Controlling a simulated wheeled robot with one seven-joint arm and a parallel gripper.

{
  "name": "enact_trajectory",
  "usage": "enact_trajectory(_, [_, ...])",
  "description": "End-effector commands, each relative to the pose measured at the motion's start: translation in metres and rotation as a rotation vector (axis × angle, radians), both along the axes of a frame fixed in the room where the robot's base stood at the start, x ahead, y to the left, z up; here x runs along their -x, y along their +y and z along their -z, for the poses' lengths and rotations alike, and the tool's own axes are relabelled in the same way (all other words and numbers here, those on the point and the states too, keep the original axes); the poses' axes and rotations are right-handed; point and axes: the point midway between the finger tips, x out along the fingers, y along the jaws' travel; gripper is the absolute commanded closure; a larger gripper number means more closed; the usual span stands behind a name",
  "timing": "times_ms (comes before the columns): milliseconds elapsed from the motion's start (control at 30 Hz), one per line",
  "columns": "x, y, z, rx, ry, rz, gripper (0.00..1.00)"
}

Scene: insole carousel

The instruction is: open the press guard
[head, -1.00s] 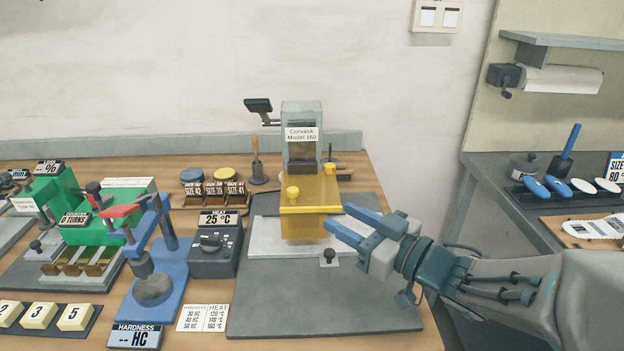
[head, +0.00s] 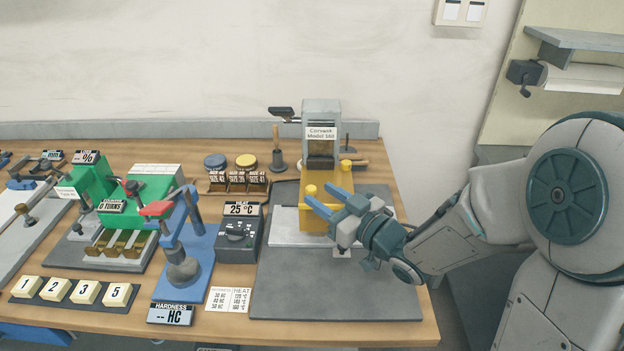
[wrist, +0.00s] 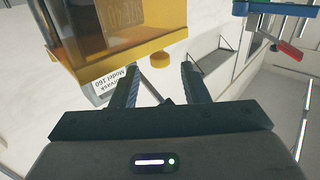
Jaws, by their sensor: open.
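The press is a grey upright block (head: 322,110) labelled "Corvask Model 160", with a yellow guard (head: 327,190) at its front. A round yellow knob (head: 311,190) stands at the guard's front left, and another (head: 346,165) farther back at the right. My gripper (head: 318,200) has blue fingers and is open, in front of the guard near the front-left knob. In the wrist view the guard (wrist: 120,55) is upper left, with a yellow knob (wrist: 161,60) just beyond the open fingers (wrist: 160,85). Nothing is between the fingers; contact with the guard cannot be told.
The press stands on a grey mat (head: 335,295) with a clear front area. To its left are a temperature box (head: 238,240) reading 25 °C, a blue hardness tester (head: 183,265) and a green machine (head: 97,185). Number blocks (head: 72,290) lie at front left.

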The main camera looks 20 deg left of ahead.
Motion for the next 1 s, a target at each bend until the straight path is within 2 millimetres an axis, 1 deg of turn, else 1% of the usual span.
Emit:
enact_trajectory(33, [-0.005,0.009,0.0,-0.001,0.0,-0.003,0.59])
enact_trajectory(100, [-0.01,0.019,0.0,-0.001,0.001,-0.004,0.59])
enact_trajectory(233, [-0.018,0.031,0.0,-0.001,-0.001,-0.003,0.59])
enact_trajectory(400, [-0.023,0.038,0.0,-0.001,-0.001,0.0,0.59])
enact_trajectory(633, [-0.023,0.038,0.0,-0.001,-0.001,0.0,0.59])
enact_trajectory(667, [-0.023,0.038,0.0,-0.001,-0.001,0.0,0.62])
enact_trajectory(700, [-0.023,0.038,0.0,-0.001,-0.001,0.0,0.73])
enact_trajectory(767, [-0.023,0.038,0.0,-0.001,-0.001,0.0,0.9])
enact_trajectory(800, [-0.023,0.038,0.0,-0.001,-0.001,0.0,1.0])
enact_trajectory(1000, [-0.023,0.037,0.0,-0.001,-0.001,-0.003,1.0])
